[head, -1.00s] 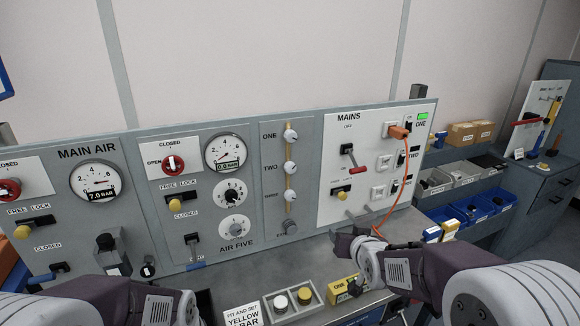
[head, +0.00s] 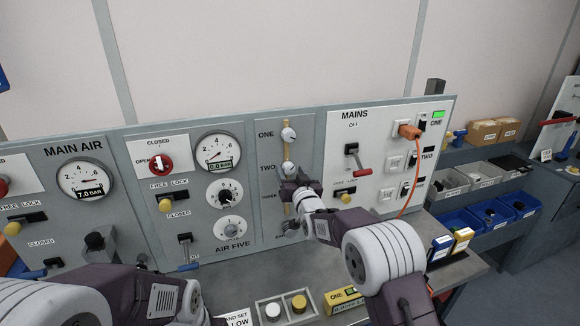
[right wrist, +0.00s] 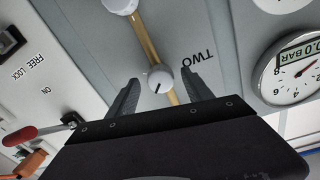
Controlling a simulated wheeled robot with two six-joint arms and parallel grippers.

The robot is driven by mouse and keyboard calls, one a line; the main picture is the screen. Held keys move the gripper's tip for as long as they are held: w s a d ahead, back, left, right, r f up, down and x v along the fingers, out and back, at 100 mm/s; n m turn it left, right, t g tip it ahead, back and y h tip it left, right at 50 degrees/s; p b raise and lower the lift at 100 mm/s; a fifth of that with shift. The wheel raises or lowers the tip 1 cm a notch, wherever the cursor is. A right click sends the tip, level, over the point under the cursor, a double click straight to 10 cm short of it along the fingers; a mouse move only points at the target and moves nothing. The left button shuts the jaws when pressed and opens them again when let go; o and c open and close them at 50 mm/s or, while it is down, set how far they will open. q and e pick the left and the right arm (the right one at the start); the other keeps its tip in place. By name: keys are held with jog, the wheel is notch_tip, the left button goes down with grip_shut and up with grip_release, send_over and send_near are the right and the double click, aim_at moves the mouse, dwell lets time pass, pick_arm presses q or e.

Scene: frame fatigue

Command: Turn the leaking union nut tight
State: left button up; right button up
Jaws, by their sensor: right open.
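Three round pale union nuts sit one above another on a brass pipe (head: 287,151): nut ONE (head: 289,135), nut TWO (head: 288,168) and nut THREE, which my right gripper hides in the head view. My right gripper (head: 296,186) is at nut TWO. In the right wrist view, which is upside down, the right gripper (right wrist: 160,90) is open. Its two dark fingers stand either side of nut TWO (right wrist: 159,79), with gaps on both sides. The nut bears a dark mark. Another nut (right wrist: 121,4) shows at the top edge. My left gripper is not in view; only its arm shows.
The air gauge (head: 218,152) reads 0.0 BAR; the main air gauge (head: 83,181) reads 7.0. Right of the pipe is the MAINS panel with a red lever (head: 359,163) and an orange cable (head: 411,185). Small trays (head: 284,318) lie on the bench below.

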jog(key=shift+w+a+r, duration=0.2)
jog(key=shift+w+a, duration=0.1)
jog(key=shift+w, duration=0.05)
jog(key=shift+w+d+f, duration=0.15)
jog(key=shift+w, duration=0.1)
grip_shut()
jog(key=shift+f+m+b, duration=0.15)
jog(key=shift+m+b, duration=1.25)
jog(key=shift+m, duration=0.1)
jog(key=m+b, duration=0.3)
jog(key=m, duration=0.1)
jog(key=shift+m, duration=1)
jog(key=shift+m+b, duration=0.4)
jog(key=shift+m, duration=0.5)
jog(key=shift+m+g, duration=0.4)
jog(key=shift+m, duration=1.5)
jog(key=shift+p, duration=0.3)
